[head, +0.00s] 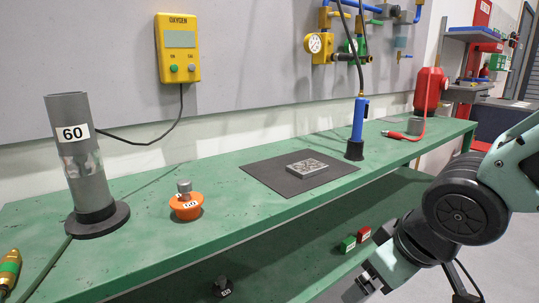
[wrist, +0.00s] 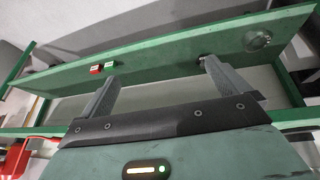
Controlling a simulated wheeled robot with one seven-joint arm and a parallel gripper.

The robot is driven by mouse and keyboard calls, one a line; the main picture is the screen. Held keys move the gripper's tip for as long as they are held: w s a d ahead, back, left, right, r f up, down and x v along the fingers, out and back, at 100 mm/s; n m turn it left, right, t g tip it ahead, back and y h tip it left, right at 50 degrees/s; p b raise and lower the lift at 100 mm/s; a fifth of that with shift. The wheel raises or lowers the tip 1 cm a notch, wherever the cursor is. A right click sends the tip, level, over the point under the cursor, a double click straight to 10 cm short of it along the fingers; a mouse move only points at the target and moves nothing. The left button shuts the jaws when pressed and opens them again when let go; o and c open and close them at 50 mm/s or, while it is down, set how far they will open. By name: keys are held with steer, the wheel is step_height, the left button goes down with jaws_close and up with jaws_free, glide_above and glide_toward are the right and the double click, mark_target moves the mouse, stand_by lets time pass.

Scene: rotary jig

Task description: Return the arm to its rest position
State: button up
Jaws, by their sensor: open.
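My gripper (wrist: 157,88) shows in the wrist view with its two dark fingers spread wide and nothing between them. In the head view my arm comes in from the right edge, bent downward in front of the bench. The gripper end (head: 372,284) is low at the bottom of the picture, below the level of the green bench top (head: 240,222), and its fingertips are partly cut off there. It appears apart from the bench and touches nothing that I can see.
On the bench stand a grey tube marked 60 (head: 80,150), an orange knob piece (head: 187,206), a metal plate (head: 307,168) on a dark mat (head: 262,176), and a blue torch-like tool (head: 358,120). Green (head: 347,244) and red (head: 364,233) blocks lie on the lower shelf.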

steer(key=s+a+f+n+g+h, duration=0.1)
steer(key=s+a+g, duration=0.25)
steer(key=s, duration=0.75)
step_height(320, 180, up, 17)
steer(key=s+g+p, duration=0.1)
steer(key=p, duration=1.6)
steer(key=shift+s+d, duration=0.2)
steer(key=shift+s, duration=0.05)
